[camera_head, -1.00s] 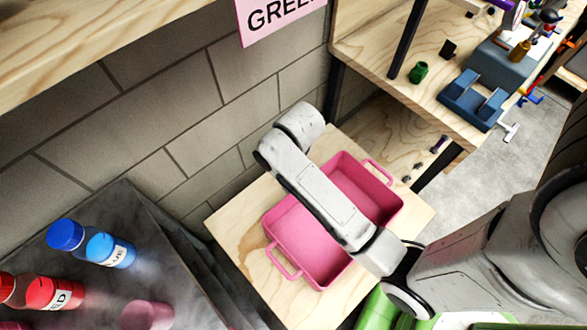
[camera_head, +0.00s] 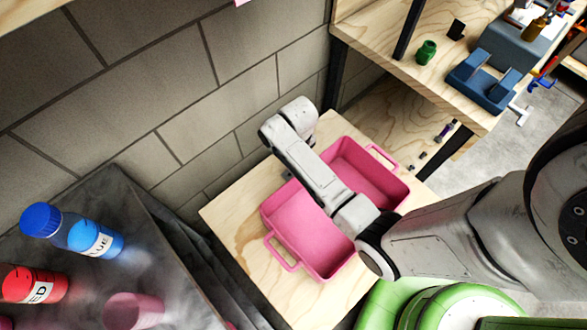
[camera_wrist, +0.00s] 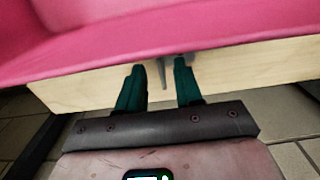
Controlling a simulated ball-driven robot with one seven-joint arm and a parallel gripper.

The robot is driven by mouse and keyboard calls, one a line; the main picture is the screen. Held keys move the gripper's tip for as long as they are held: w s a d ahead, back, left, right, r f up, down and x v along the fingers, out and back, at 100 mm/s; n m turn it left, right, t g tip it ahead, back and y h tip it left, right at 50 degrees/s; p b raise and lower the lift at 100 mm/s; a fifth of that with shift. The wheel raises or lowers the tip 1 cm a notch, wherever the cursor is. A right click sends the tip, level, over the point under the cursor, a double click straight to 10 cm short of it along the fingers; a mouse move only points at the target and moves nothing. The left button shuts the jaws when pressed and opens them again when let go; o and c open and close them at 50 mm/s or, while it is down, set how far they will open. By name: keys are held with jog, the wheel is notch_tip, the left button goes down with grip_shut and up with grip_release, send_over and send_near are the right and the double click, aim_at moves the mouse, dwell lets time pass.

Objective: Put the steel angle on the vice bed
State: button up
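The blue vice (camera_head: 485,85) stands on the wooden bench at the upper right, with an open gap between its jaws. A small dark upright piece (camera_head: 457,30) stands on the bench behind it; I cannot tell whether it is the steel angle. In the wrist view my gripper (camera_wrist: 158,78) has its two dark green fingers apart, close to a wooden table edge. A thin grey piece (camera_wrist: 162,72) shows between the fingertips; I cannot tell whether it is gripped or what it is. In the head view my gripper is hidden behind my arm.
A pink tray (camera_head: 280,254) lies on a lower wooden table (camera_head: 235,215) beneath my arm. A green cup (camera_head: 426,52) stands on the bench. A block wall runs behind.

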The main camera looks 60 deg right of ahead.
notch_tip(320, 180, down, 4)
jog(key=shift+s+f, duration=0.15)
jog(key=shift+a, duration=0.1)
grip_shut()
dwell(0.4)
